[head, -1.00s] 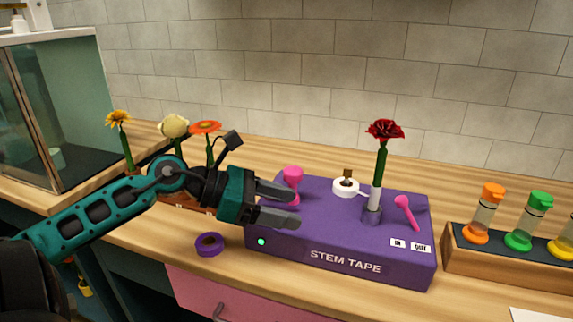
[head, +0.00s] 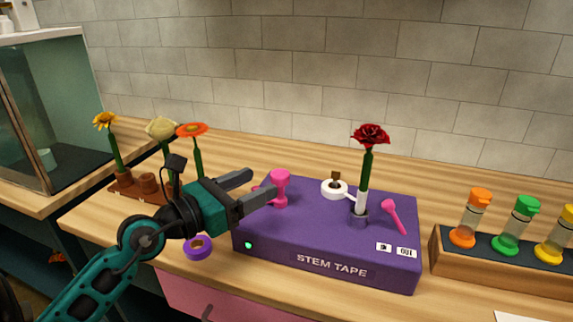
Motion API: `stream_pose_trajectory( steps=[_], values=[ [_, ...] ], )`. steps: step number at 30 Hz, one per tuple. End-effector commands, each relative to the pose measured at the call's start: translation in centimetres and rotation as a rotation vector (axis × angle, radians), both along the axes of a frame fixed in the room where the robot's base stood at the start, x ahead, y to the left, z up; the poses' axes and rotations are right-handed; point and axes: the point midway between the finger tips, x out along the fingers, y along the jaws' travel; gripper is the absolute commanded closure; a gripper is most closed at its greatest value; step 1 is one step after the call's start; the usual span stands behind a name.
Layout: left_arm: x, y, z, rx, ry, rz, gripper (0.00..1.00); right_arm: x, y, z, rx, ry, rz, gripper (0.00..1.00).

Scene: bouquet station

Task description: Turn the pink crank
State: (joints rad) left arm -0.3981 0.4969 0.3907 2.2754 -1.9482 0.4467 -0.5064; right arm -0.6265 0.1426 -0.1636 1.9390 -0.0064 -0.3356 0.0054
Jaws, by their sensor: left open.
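The pink crank (head: 281,188) stands on the top left part of the purple stem tape box (head: 315,240), with a bit of pink showing to its left between my fingers. My left gripper (head: 262,183) is open, its fingertips pointing right at the crank from its left side. The lower fingertip overlaps the crank's left edge in the picture; I cannot tell whether it touches. The lower finger hides part of the crank. My right gripper is not in view.
A red flower (head: 370,136) stands upright in a holder on the box, between a white tape roll (head: 334,191) and a pink lever (head: 394,217). A purple tape roll (head: 198,247) lies left of the box. Capped bottles stand in a rack (head: 480,262) at right.

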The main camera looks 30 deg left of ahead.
Motion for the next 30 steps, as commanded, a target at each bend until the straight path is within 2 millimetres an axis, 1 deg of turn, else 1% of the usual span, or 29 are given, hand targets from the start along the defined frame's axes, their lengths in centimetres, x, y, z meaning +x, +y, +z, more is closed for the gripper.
stream_pose_trajectory(
  steps=[1,9,15,21,30],
  values=[
    [0.8,-0.2,0.4,-0.002,-0.003,-0.001,0.35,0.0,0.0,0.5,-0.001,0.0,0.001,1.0],
    [4.9,-1.4,0.2,-0.003,-0.002,-0.001,0.35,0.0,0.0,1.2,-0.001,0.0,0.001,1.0],
    [7.2,-2.1,0.1,-0.001,-0.001,0.0,0.35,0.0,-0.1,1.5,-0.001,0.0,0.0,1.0],
    [8.2,-2.5,0.0,0.0,0.002,-0.001,0.35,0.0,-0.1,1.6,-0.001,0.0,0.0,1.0],
    [8.3,-2.5,0.0,0.001,0.002,-0.001,0.36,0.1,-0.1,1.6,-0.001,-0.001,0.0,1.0]
  ],
)
